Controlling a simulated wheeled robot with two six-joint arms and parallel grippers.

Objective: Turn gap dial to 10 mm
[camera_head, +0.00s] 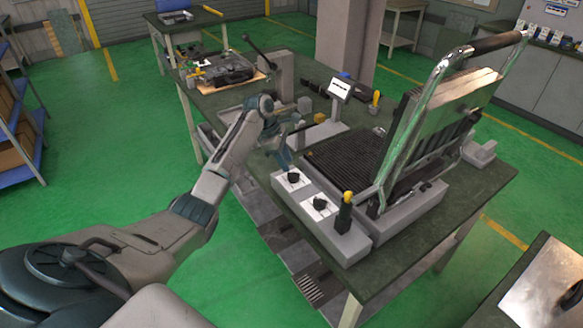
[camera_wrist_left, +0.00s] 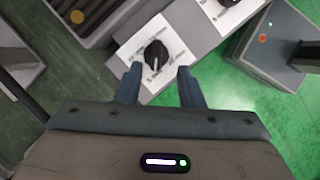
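Two black dials on white label plates sit along the front of the press machine: the nearer-to-gripper dial (camera_head: 293,178) and a second dial (camera_head: 320,203). The lettering is too small to tell which is the gap dial. My left gripper (camera_head: 284,158) is just behind and above the first dial. In the left wrist view, the open fingers (camera_wrist_left: 157,86) point at a dial (camera_wrist_left: 155,54), which lies just beyond their tips and between their lines. The fingers do not visibly touch it. Another white plate (camera_wrist_left: 228,12) shows at the top edge. My right gripper is out of view.
The press (camera_head: 345,158) has a ribbed plate and a raised lid with a steel handle (camera_head: 496,42). A small display (camera_head: 340,88) stands behind.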

